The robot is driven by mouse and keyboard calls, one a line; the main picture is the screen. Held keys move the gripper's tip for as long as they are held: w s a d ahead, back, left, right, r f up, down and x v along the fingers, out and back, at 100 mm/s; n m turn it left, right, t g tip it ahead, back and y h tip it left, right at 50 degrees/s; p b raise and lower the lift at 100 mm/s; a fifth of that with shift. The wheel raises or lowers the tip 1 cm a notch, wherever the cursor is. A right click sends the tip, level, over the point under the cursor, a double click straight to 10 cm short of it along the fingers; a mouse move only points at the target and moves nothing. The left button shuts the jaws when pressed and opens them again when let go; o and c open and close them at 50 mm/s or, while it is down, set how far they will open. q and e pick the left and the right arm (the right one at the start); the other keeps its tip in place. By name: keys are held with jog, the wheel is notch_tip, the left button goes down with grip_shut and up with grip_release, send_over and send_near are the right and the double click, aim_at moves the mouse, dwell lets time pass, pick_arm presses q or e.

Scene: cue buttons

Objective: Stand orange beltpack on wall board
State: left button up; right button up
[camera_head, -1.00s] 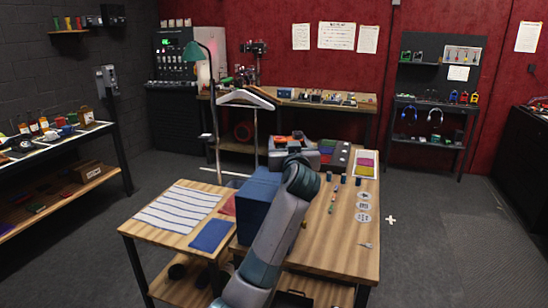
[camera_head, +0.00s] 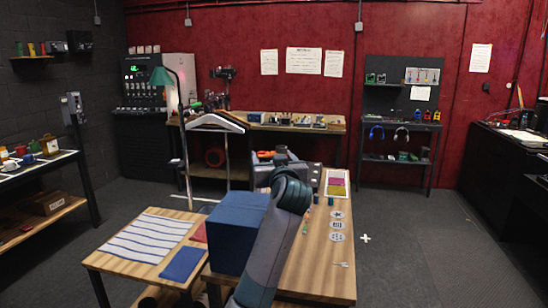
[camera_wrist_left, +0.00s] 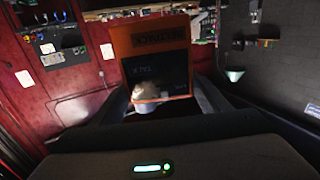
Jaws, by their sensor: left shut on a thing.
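The orange beltpack (camera_wrist_left: 150,42), a box with an orange top band and a dark lettered face, sits between the fingers of my left gripper (camera_wrist_left: 160,98) in the left wrist view. The gripper is shut on it. In the head view my left arm reaches up over the workbench and its wrist hides most of the gripper (camera_head: 284,156); I cannot make out the beltpack clearly there. The wall board (camera_head: 386,97) is a dark panel with shelves against the red wall at the back right, well beyond the gripper. My right gripper is out of view.
A blue box (camera_head: 238,232) stands on the wooden workbench (camera_head: 325,275) beside my arm. Small items sit on the board's shelves, with headsets below. A lamp (camera_head: 165,76) and back bench (camera_head: 270,128) stand at centre left. Grey floor (camera_head: 400,230) at right is clear.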

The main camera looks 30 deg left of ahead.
pick_arm(q)
jog(key=s+d+f+m+t+h, duration=0.1)
jog(key=s+d+f+m+h, duration=0.2)
jog(key=s+d+f+h, duration=0.2)
jog(key=s+d+f+m+t+h, duration=0.2)
jog(key=s+d+f+m+h, duration=0.2)
jog(key=s+d+f, duration=0.8)
jog(key=s+f+h, duration=0.1)
jog(key=s+f, duration=0.5)
jog(key=s, duration=0.2)
jog(key=shift+h, duration=0.3)
jog(key=shift+w, duration=0.1)
